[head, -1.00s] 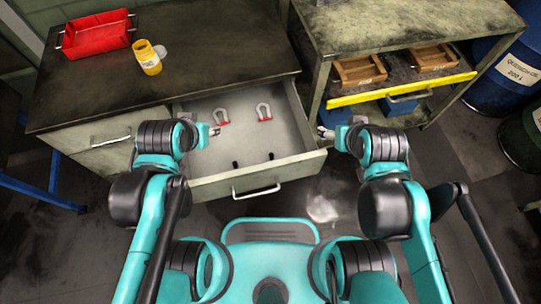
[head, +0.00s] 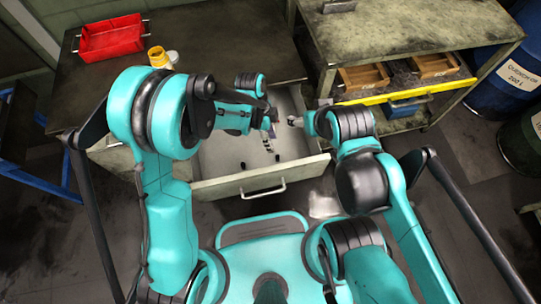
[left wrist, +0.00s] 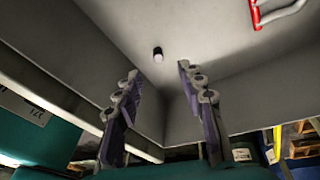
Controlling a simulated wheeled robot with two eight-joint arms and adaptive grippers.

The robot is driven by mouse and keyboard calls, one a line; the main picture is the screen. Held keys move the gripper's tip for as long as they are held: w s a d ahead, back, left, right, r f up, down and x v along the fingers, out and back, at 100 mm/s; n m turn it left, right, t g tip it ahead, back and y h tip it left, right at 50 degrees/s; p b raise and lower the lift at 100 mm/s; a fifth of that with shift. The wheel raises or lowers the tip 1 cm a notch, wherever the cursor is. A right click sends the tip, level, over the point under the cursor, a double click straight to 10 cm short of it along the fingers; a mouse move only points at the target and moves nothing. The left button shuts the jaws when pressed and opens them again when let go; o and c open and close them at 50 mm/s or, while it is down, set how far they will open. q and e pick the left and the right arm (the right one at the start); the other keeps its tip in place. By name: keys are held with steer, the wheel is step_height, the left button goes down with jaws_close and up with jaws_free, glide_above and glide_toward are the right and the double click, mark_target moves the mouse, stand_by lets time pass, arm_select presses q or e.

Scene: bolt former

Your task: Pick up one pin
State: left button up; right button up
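Two small dark pins stand in the open drawer (head: 215,160) in the head view: a left pin (head: 243,166) and a right pin (head: 277,158). My left gripper (head: 268,146) is over the drawer, close to the right pin. In the left wrist view one dark pin with a pale end (left wrist: 157,54) shows beyond the gap between the open fingers (left wrist: 158,72). The fingers do not touch it and hold nothing. My right gripper (head: 294,121) is near the drawer's right edge; its fingers are too small to read.
A U-shaped metal piece with a red part (left wrist: 272,12) is at the top right of the left wrist view. A red bin (head: 112,40) and a yellow jar (head: 158,56) stand on the bench. A shelf with wooden trays (head: 363,77) is at right.

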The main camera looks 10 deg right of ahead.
mark_target(277, 157)
arm_select(q)
steer(key=shift+m, duration=0.4)
steer(key=b+x, duration=0.4)
steer(key=x, duration=0.5)
steer(key=shift+s+d+f, duration=0.15)
steer(key=shift+s, duration=0.1)
jaws_close()
